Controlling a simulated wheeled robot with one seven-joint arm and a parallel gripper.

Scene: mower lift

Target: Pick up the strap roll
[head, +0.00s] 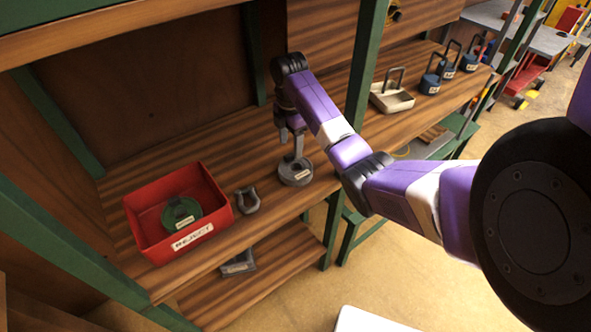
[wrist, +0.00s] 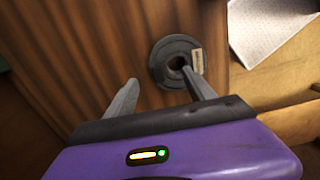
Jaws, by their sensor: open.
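A grey strap roll (head: 295,171) with a pale label lies flat on the wooden shelf, near its front edge. In the wrist view the roll (wrist: 165,72) shows its round face and central hole. My gripper (head: 290,145) points down just above the roll and is open. In the wrist view my gripper (wrist: 162,92) has its right finger overlapping the roll near the hole, and its left finger over bare wood left of the roll. Nothing is between the fingers that I can tell is gripped. A second, green roll (head: 173,221) lies in the red bin.
The red bin (head: 146,237) marked REJECT stands left on the shelf (head: 215,150). A grey shackle (head: 247,200) lies between bin and roll. A green post (head: 364,75) stands right of my gripper. A beige tray (head: 391,103) and dark weights (head: 431,83) stand farther right.

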